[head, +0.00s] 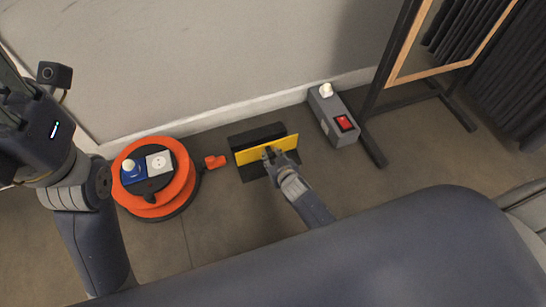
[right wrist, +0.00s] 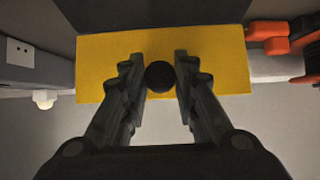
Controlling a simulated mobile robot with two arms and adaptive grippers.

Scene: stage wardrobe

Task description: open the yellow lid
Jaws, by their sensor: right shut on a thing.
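The yellow lid (head: 284,143) is a flat rectangular panel on a low black box (head: 257,134) on the floor by the wall. A dark area shows below its near edge; I cannot tell if it is shadow or box. My right gripper (head: 269,154) is at the middle of the lid, shut on its round black knob. In the right wrist view the fingers (right wrist: 160,78) flank the knob (right wrist: 160,76), with the yellow face (right wrist: 222,62) behind. The lid's exact tilt is unclear. My left gripper (head: 12,80) is at the left edge, its fingertips cut off.
An orange cable reel (head: 182,188) with an orange plug (head: 214,161) stands left of the box. A grey switch box (head: 326,108) with a red switch (head: 344,123) is to the right, near a dark stand frame (head: 374,149). The wall (head: 200,60) is close behind.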

